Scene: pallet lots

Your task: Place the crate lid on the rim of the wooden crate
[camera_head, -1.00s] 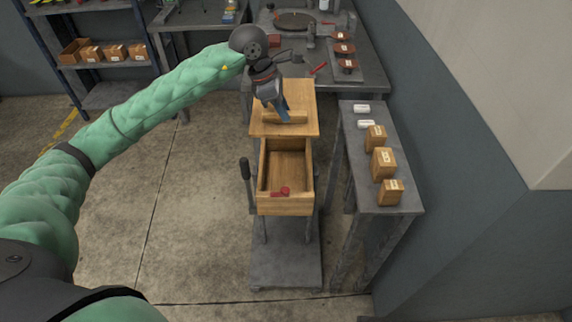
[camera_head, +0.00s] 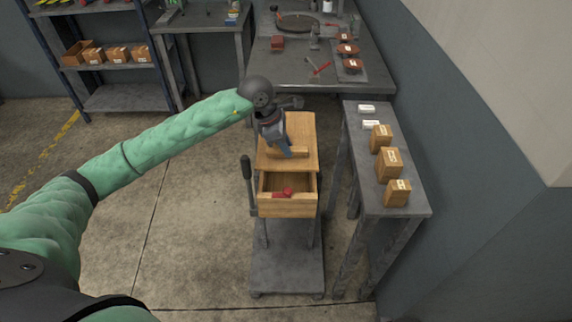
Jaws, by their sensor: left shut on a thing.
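The wooden crate (camera_head: 287,208) stands on a grey cart, its near part uncovered. A red object (camera_head: 284,192) lies inside it. The crate lid (camera_head: 301,130) is a flat wooden board with a raised bar handle. My left gripper (camera_head: 286,152) is shut on that handle, reaching down from behind. The lid lies over the back part of the crate in this view and hides it. I cannot tell whether the lid touches the rim or hangs above it. My right gripper is not in view.
The grey cart (camera_head: 287,270) has an upright lever (camera_head: 247,177) at the crate's left. A narrow side table (camera_head: 384,205) with several small boxes stands close on the right. A workbench (camera_head: 335,82) with tools stands behind. The floor at the left is clear.

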